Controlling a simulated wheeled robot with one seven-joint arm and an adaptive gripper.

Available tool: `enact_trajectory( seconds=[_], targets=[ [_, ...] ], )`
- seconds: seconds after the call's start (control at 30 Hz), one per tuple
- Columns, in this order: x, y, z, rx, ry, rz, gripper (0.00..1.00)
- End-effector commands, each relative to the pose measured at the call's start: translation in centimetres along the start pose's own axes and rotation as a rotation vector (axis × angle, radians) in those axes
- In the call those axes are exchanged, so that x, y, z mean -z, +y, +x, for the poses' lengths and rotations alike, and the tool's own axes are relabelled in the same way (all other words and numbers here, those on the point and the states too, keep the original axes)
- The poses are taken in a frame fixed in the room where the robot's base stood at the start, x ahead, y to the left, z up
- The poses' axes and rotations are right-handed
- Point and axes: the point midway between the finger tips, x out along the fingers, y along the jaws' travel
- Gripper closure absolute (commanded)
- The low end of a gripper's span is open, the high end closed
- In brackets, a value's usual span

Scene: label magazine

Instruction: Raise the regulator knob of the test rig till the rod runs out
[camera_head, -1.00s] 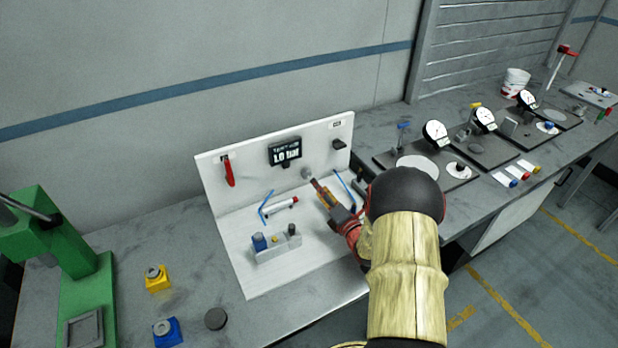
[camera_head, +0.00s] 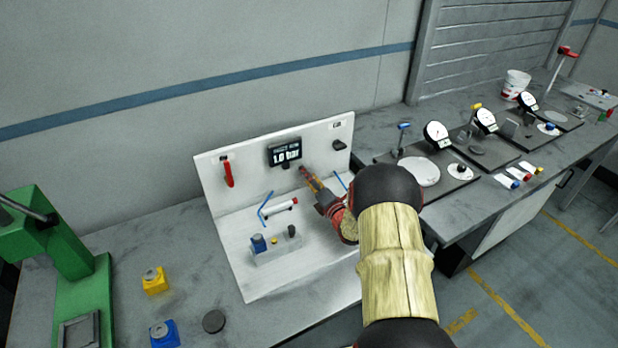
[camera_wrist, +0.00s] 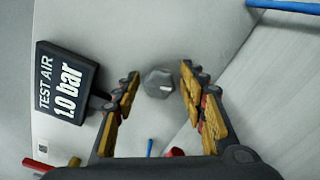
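The test rig is a white L-shaped panel (camera_head: 240,222) on the bench. Its black display (camera_head: 285,151) reads 1.0 bar; in the wrist view the display (camera_wrist: 65,82) reads TEST AIR 1.0 bar. The grey regulator knob (camera_wrist: 157,83) with a white mark sits between my gripper's fingertips in the wrist view. My gripper (camera_wrist: 160,80) is open around it, with a gap visible on the left side. In the head view my gripper (camera_head: 306,172) reaches the back panel below the display and hides the knob. The cylinder with its white body (camera_head: 281,208) lies on the panel's base.
A red lever (camera_head: 228,174) and a black fitting (camera_head: 339,145) are on the back panel. A small block with a blue button (camera_head: 258,242) stands on the base. Blue tubes (camera_head: 265,208) run near the cylinder. A green press (camera_head: 70,260) stands left; dial gauges (camera_head: 437,133) stand right.

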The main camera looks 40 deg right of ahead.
Motion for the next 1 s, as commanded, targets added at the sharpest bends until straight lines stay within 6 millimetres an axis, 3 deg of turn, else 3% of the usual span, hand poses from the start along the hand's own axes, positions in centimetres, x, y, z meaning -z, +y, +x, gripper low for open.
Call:
enact_trajectory(
  seconds=[0.63,0.77,1.0],
  targets=[
    [0.0,-0.02,-0.03,0.0,0.0,0.0,0.97],
    [0.01,-0.07,-0.02,0.0,0.0,0.015,0.98],
    [0.07,-0.26,-0.02,0.001,0.0,0.19,0.98]
  ],
)
